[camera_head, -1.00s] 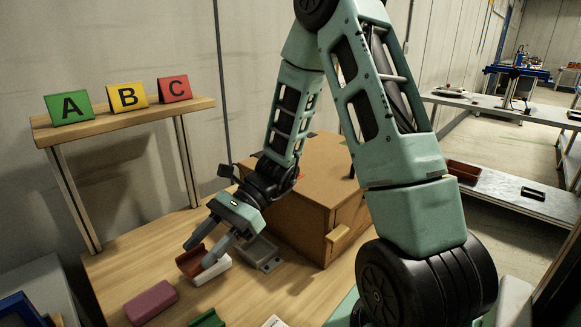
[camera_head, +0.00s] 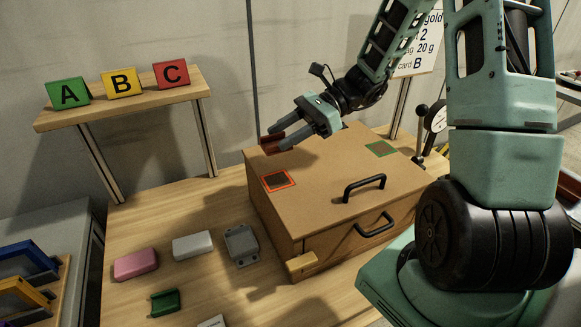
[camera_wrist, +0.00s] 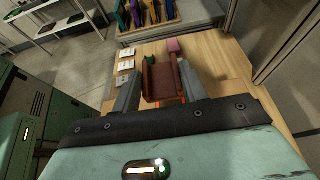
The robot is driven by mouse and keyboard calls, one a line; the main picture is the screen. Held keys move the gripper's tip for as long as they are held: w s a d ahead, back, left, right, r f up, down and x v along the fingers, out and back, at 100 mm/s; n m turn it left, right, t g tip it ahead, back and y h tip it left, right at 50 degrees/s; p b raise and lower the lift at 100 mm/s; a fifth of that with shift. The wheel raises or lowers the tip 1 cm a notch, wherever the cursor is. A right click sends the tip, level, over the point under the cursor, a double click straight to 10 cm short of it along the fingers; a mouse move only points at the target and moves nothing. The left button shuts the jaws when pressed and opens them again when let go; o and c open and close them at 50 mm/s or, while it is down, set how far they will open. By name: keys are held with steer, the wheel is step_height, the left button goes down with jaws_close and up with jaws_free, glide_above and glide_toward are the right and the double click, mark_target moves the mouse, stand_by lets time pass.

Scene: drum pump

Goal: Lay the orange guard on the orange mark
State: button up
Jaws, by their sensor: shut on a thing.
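The orange guard, a reddish-brown channel-shaped piece (camera_head: 271,142), is held in my gripper (camera_head: 283,136) above the far left part of the brown box's top. In the wrist view the guard (camera_wrist: 162,79) sits between the two fingers of my gripper (camera_wrist: 160,86), which are shut on it. The orange mark, an orange-edged square with a dark middle (camera_head: 278,181), is on the box top near its left edge. The guard is beyond the mark in the head view. A little orange shows under the guard in the wrist view; most of the mark is hidden there.
The brown box (camera_head: 290,222) has a black top handle (camera_head: 364,186) and a green mark (camera_head: 380,149). A pink block (camera_head: 135,263), a white block (camera_head: 192,246), a grey bracket (camera_head: 241,246) and a green piece (camera_head: 165,299) lie on the table. A shelf (camera_head: 130,103) holds cards A, B and C.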

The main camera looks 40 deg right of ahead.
mark_target(286, 178)
step_height(286, 178, down, 9)
stand_by(0.4)
steer(key=shift+f, duration=0.15)
steer(key=o, duration=1)
